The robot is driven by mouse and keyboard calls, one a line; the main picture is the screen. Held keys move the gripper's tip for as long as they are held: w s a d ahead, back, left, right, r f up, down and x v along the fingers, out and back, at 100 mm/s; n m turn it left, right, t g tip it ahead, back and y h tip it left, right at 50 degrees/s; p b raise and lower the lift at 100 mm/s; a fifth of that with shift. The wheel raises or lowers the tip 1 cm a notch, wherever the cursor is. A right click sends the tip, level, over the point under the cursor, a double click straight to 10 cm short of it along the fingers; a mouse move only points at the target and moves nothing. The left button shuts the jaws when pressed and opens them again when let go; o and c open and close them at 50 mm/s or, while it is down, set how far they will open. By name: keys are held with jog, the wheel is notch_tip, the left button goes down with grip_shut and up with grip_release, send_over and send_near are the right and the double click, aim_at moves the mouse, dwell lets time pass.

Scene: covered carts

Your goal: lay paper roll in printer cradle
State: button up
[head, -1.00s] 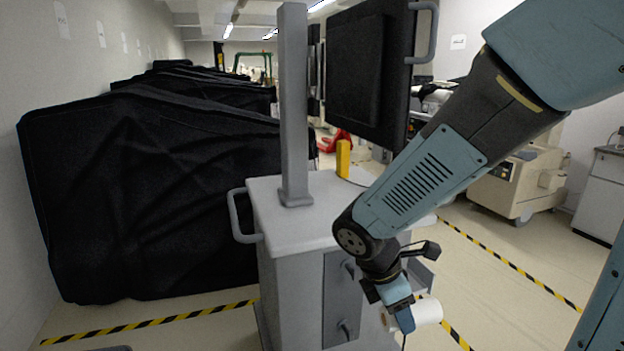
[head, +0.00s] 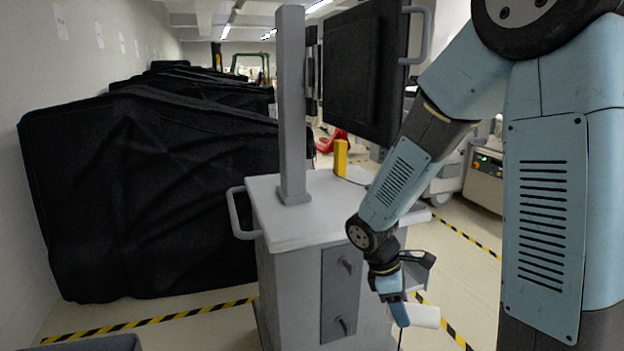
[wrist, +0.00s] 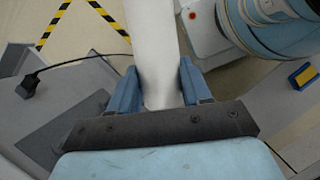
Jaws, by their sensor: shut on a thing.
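The white paper roll (head: 426,317) is held low at the right side of the grey cart. My gripper (head: 400,314) is shut on it, and the roll sticks out to the right of the fingers. In the wrist view the roll (wrist: 155,40) lies between the two blue fingers of my gripper (wrist: 158,82) and runs out past the top edge. A dark grey bracket-like part (head: 420,259) juts from the cart's right side, above and apart from the roll. It may be the printer cradle; its inside is hidden.
The grey cart (head: 325,224) carries a post, a black screen (head: 362,75) and a yellow block (head: 341,158). A black plug with a cable (wrist: 28,86) shows in the wrist view. Black-covered carts (head: 150,190) fill the left. Taped floor lies open at right.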

jog(key=w+d+f+m+g+y, duration=0.1)
jog(key=w+d+f+m, duration=0.2)
jog(key=w+f+m, duration=0.2)
jog(key=w+d+f+m+g+y, duration=0.1)
jog(key=w+d+f+m+y, duration=0.1)
jog(key=w+d+f+m, duration=0.2)
jog(key=w+d+f+m+g+y, duration=0.1)
jog(key=w+d+f+m, duration=0.2)
jog(key=w+f+m, duration=0.3)
jog(key=w+f, duration=0.3)
jog(key=w, duration=0.3)
jog(key=shift+w+d+f+y, duration=0.2)
jog(key=shift+d+f+y, duration=0.1)
jog(key=shift+d+y, duration=0.1)
jog(key=shift+w+a, duration=0.1)
jog(key=shift+a, duration=0.05)
